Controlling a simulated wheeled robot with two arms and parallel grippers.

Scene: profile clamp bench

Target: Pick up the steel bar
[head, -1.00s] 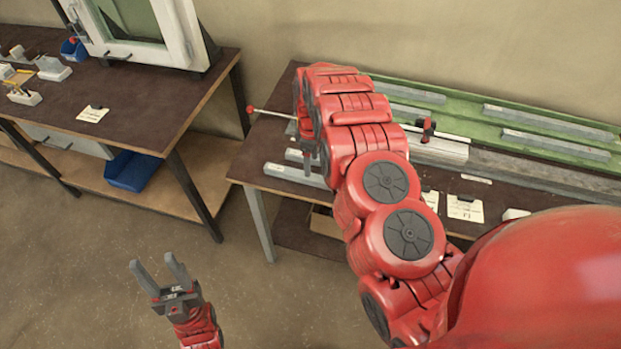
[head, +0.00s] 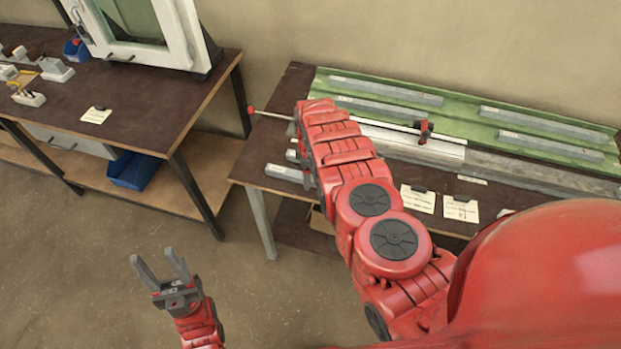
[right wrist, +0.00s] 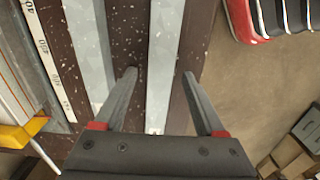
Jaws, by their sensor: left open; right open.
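Two grey steel bars lie side by side near the left front of the right-hand bench: the front bar (head: 284,173) and one behind it (head: 292,156). My right arm hides their right parts in the head view. In the right wrist view my right gripper (right wrist: 159,76) is open, its fingers on either side of one bar (right wrist: 164,45) and apart from it at the sides. The other bar (right wrist: 92,48) lies left of the fingers. How high the fingertips are is hard to tell. My left gripper (head: 162,267) is open and empty, over the floor.
Behind the bars, a clamp (head: 424,131) with a long rod lies along a pale profile (head: 405,144). A green tray (head: 465,118) at the back holds several grey bars. Paper labels (head: 460,209) lie at the front edge. The left bench (head: 150,118) stands across a gap.

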